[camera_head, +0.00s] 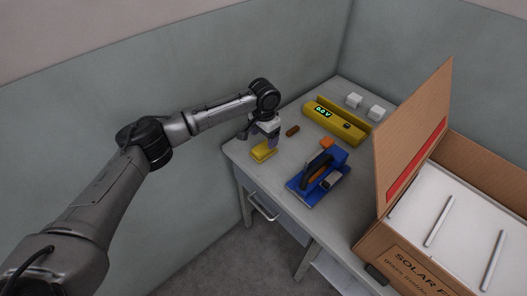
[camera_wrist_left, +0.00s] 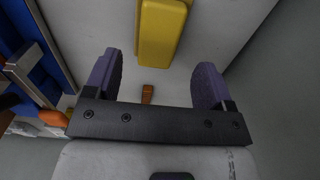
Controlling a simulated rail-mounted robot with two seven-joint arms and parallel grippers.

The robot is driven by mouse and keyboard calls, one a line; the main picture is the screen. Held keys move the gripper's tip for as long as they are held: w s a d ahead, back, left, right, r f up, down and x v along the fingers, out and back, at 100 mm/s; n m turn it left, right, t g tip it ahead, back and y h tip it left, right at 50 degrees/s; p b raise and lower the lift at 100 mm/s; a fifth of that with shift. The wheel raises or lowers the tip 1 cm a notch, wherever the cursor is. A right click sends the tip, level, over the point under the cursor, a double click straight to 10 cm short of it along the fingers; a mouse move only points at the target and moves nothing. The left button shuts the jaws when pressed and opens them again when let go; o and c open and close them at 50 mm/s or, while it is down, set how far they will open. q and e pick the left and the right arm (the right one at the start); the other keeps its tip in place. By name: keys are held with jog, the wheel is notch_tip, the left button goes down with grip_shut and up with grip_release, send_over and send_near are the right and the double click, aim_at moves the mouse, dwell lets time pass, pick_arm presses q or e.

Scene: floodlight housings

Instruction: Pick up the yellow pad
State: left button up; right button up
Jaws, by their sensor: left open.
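The yellow pad (camera_head: 262,154) lies on the grey table near its left corner. In the left wrist view the yellow pad (camera_wrist_left: 160,35) shows at the top centre, partly cut off by the edge. My left gripper (camera_head: 265,142) is just above and behind the pad in the head view. In the wrist view my left gripper (camera_wrist_left: 157,80) is open, with its two purple fingers apart and nothing between them. The pad lies beyond the fingertips, roughly in line with the gap; I cannot tell whether they touch. My right gripper is not in view.
A small brown piece (camera_head: 292,131) lies close to the gripper. A blue fixture (camera_head: 306,191) stands to the right on the table (camera_head: 262,184). A yellow tester with a display (camera_head: 337,123), white cubes (camera_head: 354,100) and an open cardboard box (camera_head: 398,258) are farther right. The wall is close behind.

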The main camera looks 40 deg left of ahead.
aim_at(263, 147)
pick_arm(q)
jog(key=f+b, duration=0.2)
jog(key=f, duration=0.3)
jog(key=shift+s+d+f+b, duration=0.1)
jog(key=shift+s+b, duration=0.2)
jog(key=shift+b, duration=0.1)
jog(key=shift+c, duration=0.2)
jog(key=shift+c, duration=0.8)
jog(key=c, duration=0.8)
jog(key=shift+r, duration=0.2)
